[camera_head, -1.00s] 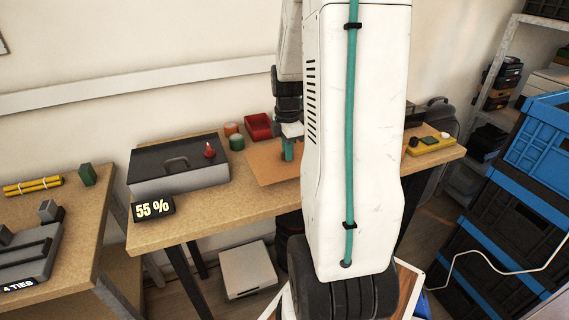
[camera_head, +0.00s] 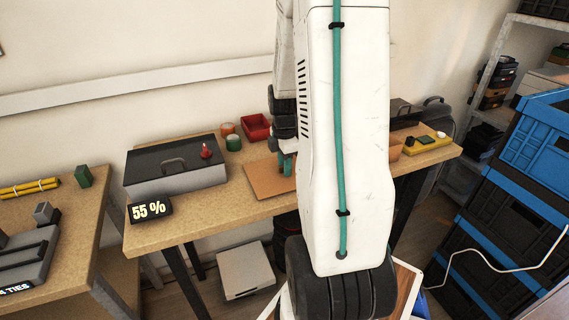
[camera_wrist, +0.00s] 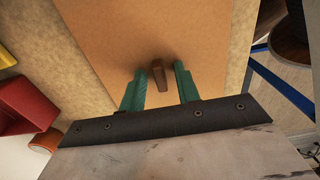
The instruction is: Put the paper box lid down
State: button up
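The paper box lid (camera_head: 264,184) is a flat brown cardboard panel that lies on the wooden table, partly hidden behind my arm. In the wrist view the lid (camera_wrist: 110,40) fills the middle, with a small dark brown knob (camera_wrist: 158,74) on it. My gripper (camera_wrist: 159,84) has its two green fingers apart, one on each side of the knob, with gaps visible between them and it. It also shows in the head view (camera_head: 280,160) just above the lid.
A tan box (camera_head: 389,150), partly hidden by my arm, stands on the right of the table (camera_head: 215,205). Blue crates (camera_head: 540,130) stand right.

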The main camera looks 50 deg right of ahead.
jog(key=shift+r, duration=0.1)
notch_tip(320, 180, up, 12)
jog(key=a+r+m, duration=0.2)
jog(key=a+r, duration=0.2)
jog(key=a, duration=0.4)
jog(key=s+a+r+m, duration=0.1)
jog(key=s+a+m, duration=0.2)
jog(key=a, duration=0.4)
jog(key=s+a+r+m, duration=0.2)
jog(key=s+a, duration=0.3)
jog(key=a, duration=0.3)
jog(key=s+a+r+m+t, duration=0.1)
jog(key=s+a+m, duration=0.3)
jog(key=a, duration=0.3)
jog(key=shift+s+a+r+m, duration=0.15)
jog(key=shift+s+r+m, duration=0.15)
jog(key=shift+s, duration=0.05)
